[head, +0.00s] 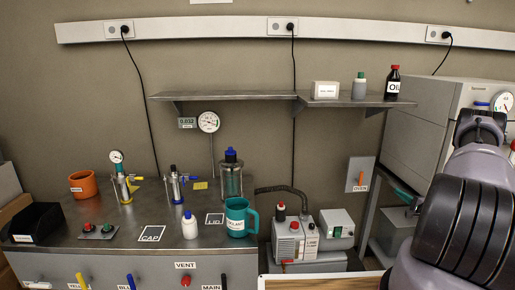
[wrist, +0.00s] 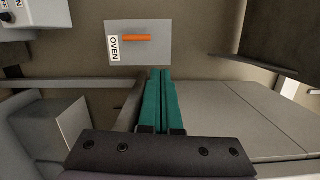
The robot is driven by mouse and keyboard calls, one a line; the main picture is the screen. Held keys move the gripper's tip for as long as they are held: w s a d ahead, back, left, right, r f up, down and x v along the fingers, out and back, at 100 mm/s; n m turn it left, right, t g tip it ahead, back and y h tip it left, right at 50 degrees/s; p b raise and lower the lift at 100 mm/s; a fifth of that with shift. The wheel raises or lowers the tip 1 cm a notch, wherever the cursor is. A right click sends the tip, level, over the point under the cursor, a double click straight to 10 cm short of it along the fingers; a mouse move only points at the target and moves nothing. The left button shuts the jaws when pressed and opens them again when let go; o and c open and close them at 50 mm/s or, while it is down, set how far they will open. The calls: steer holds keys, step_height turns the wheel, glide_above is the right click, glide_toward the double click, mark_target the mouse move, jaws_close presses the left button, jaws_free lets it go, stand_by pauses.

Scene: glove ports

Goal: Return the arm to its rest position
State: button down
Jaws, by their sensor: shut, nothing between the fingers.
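My arm (head: 470,190) fills the right side of the head view, in front of the big grey cabinet. My gripper (wrist: 160,73) shows in the wrist view with its two teal fingers together and nothing between them. In the head view only a little teal of it shows at the left of the arm; the rest is hidden by my arm. Beyond the fingertips in the wrist view is the wall plate labelled OVEN (wrist: 165,42) with an orange lever (wrist: 137,38). The fingers look apart from the plate, though the exact gap cannot be told.
The steel bench (head: 140,220) at the left holds an orange mug (head: 83,186), a teal mug (head: 240,217), a white bottle (head: 190,226) and glassware. A wall shelf (head: 250,96) runs above. A pump (head: 294,240) stands right of the bench. The grey cabinet (head: 440,120) is close to my arm.

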steer(key=a+r+n+g+y, duration=0.8)
steer(key=a+r, duration=1.5)
steer(key=r, duration=0.5)
steer(key=s+a+r+n+g+h, duration=0.2)
steer(key=s+a+r+g, duration=0.1)
steer(key=s+a+r, duration=0.55)
steer(key=s+a+r+n+g+h, duration=0.25)
steer(key=s+a+r, duration=0.35)
steer(key=s, duration=0.6)
steer(key=s+r+t+h, duration=0.1)
steer(key=s+r+h, duration=0.1)
steer(key=s, duration=0.6)
steer(key=s+r+t+h, duration=0.2)
steer(key=s+h, duration=0.1)
steer(key=s, duration=0.5)
steer(key=shift+d, duration=0.4)
